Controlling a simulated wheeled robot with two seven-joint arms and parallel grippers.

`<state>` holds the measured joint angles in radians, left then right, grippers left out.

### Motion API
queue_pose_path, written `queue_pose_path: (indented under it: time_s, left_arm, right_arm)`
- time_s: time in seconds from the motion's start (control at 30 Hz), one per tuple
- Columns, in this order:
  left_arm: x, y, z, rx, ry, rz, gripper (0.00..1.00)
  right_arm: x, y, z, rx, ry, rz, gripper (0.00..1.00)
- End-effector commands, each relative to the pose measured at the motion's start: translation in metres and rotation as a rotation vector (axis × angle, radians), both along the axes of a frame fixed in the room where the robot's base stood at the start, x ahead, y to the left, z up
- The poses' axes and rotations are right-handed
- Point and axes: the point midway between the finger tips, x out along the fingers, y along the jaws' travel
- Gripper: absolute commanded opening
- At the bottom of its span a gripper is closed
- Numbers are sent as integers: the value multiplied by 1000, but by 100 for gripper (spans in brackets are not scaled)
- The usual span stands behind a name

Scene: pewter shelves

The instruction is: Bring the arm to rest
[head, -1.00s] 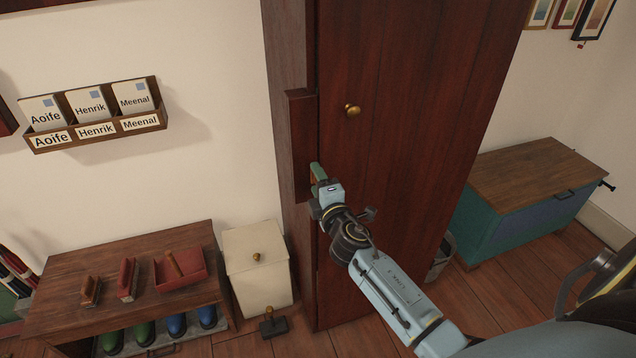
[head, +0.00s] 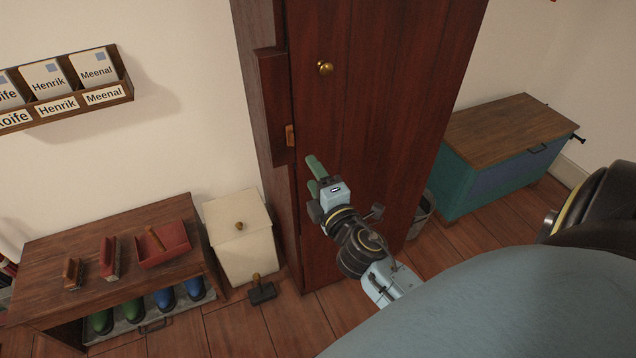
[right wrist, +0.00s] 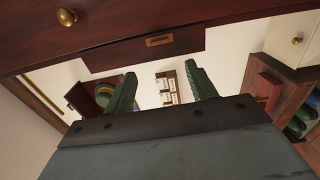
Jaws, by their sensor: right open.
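My right gripper (head: 313,175) is in front of the tall dark red cabinet (head: 380,130), with its green fingers apart and nothing between them. In the right wrist view its two green fingers (right wrist: 158,90) stand wide apart and empty. A small wooden piece (head: 290,135) sits on the narrow box on the cabinet's left side; it also shows in the right wrist view (right wrist: 160,40). The gripper is apart from it, to its lower right. My left gripper is not in view.
A bench (head: 50,240) with brushes and a red dustpan stands at lower left, boots beneath. A cream bin (head: 240,245) is beside the cabinet. A teal chest (head: 465,180) stands at right. A letter rack (head: 75,106) hangs on the wall. Floor between cabinet and chest holds a bucket (head: 420,215).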

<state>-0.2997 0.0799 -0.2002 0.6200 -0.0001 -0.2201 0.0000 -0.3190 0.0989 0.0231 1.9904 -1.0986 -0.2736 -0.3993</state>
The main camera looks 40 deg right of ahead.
Motion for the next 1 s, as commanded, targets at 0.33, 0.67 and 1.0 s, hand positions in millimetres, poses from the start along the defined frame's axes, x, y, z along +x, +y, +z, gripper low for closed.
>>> queue_pose_path:
  time_s: [0.33,0.67,1.0]
  left_arm:
    - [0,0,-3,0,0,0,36]
    - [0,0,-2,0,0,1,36]
    - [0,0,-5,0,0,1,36]
  right_arm:
    - [-14,3,1,0,-1,-1,56]
    - [-14,3,0,0,0,0,56]
    - [-19,14,-95,192,168,14,56]
